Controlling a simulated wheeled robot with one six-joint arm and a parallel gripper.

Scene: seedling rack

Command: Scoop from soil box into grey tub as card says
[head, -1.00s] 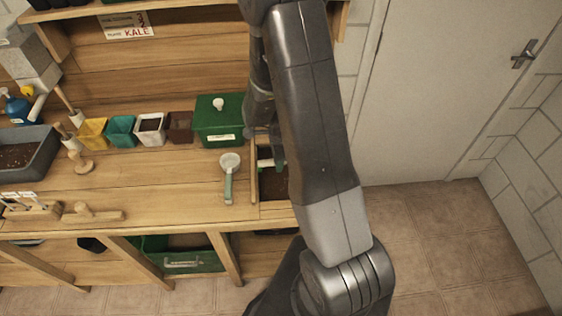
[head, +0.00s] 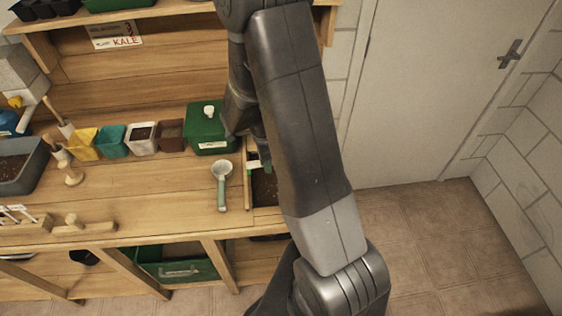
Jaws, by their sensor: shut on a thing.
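The soil box (head: 247,190) is a wooden-edged box of dark soil at the bench's right end, partly behind my arm. My gripper (head: 259,160) is over its back part, mostly hidden by my arm. A small green piece and a pale piece show there, seemingly a scoop (head: 265,169) in its hold; its bowl is hidden. A second scoop (head: 222,180), white-bowled with a grey-green handle, lies on the bench left of the box. The grey tub (head: 37,170), with dark soil inside, is at the left edge. The card (head: 117,36) reads KALE with a red figure, perhaps 3; smaller text is unreadable.
A green lidded box (head: 208,133) stands behind the soil box. Yellow, teal, white and brown pots (head: 140,137) line the bench to its left. Wooden tools (head: 84,226) lie at the front left. The bench between scoop and tub is mostly clear.

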